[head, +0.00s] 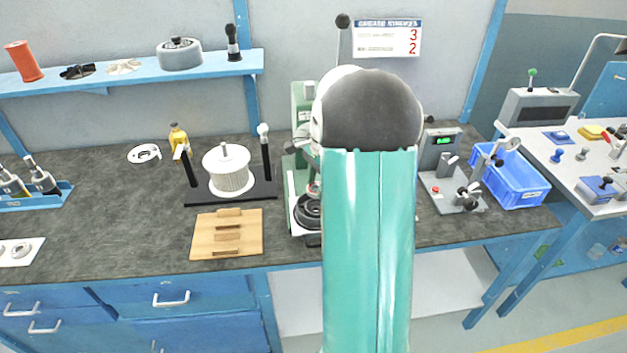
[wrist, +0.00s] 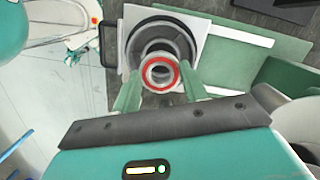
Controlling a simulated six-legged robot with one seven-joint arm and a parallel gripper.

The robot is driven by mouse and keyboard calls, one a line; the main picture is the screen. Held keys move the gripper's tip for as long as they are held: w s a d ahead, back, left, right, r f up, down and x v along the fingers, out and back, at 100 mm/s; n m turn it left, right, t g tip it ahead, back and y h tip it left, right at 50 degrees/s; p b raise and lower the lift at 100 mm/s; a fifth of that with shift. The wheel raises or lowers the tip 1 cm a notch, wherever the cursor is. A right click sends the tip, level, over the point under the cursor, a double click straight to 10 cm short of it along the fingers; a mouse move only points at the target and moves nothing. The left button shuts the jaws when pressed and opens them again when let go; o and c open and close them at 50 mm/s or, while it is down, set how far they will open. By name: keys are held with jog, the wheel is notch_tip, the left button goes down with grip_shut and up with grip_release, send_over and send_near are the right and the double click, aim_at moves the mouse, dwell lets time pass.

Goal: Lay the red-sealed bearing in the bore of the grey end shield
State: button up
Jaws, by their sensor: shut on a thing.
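My gripper (wrist: 160,73) is shut on the red-sealed bearing (wrist: 147,74), with one green finger on each side of it. The bearing's red ring faces the wrist camera. Behind it in the wrist view is the dark grey round end shield (wrist: 183,33), on a pale plate on the green press. The bearing overlaps the shield's middle and lower edge, so it hides part of the bore. I cannot tell how far apart they are. In the head view the end shield (head: 307,213) shows on the press bed left of my arm, which hides my gripper.
The green press (head: 291,197) stands close beside my arm. A wooden block board (head: 250,245) and a white finned rotor (head: 226,178) on a dark stand are to its left. A gauge fixture (head: 445,192) and a blue crate (head: 512,178) are right. The left bench middle is clear.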

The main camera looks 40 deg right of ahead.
aim_at(315, 208)
jog(key=shift+s+d, duration=0.1)
jog(key=shift+s, duration=0.05)
jog(key=shift+w, duration=0.2)
jog(key=shift+s+f, duration=0.2)
jog(key=shift+f, duration=0.25)
jog(key=shift+w+f, duration=0.1)
jog(key=shift+f, duration=2)
jog(key=shift+f, duration=0.25)
jog(key=o, duration=1.1)
jog(key=shift+r, duration=0.1)
